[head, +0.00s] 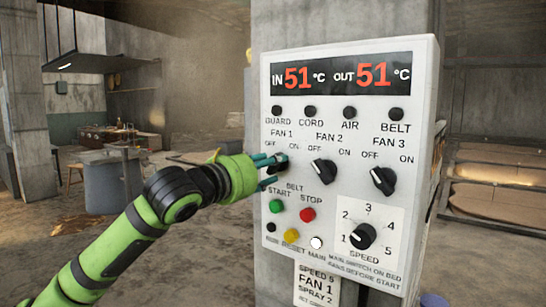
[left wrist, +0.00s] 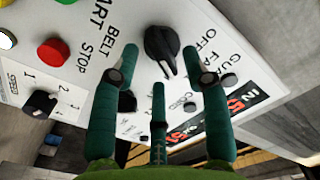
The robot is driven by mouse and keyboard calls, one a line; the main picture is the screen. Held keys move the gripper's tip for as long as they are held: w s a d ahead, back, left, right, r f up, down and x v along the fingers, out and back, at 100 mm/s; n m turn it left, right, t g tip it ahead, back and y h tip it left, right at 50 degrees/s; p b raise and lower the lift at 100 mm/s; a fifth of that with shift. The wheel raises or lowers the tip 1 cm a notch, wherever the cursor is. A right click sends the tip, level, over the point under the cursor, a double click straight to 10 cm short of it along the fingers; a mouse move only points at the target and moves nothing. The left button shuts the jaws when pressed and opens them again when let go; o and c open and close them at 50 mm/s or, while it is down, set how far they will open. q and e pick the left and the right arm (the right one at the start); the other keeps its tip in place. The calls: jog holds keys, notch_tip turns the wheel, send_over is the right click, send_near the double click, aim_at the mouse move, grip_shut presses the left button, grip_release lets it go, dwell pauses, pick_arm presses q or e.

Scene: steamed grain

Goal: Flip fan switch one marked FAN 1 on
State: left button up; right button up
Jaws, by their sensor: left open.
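The control panel (head: 350,135) is a white box on a pillar, with FAN 1, FAN 2 and FAN 3 knobs in a row. The FAN 1 knob (head: 282,164) is black and partly hidden by my left gripper (head: 268,165). My right gripper is out of view.
The FAN 2 knob (head: 323,172) and FAN 3 knob (head: 383,181) point up-left toward OFF. Below are a green button (head: 276,206), a red button (head: 308,215) and the SPEED knob (head: 362,236). A grey bin (head: 112,185) stands well behind my arm.

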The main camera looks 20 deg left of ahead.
pick_arm(q)
jog(key=shift+x, duration=0.85)
grip_shut()
jog(key=m+p, duration=0.2)
jog(key=shift+f+m+p, duration=0.1)
jog(key=shift+m+p, duration=0.25)
jog(key=shift+m, duration=0.05)
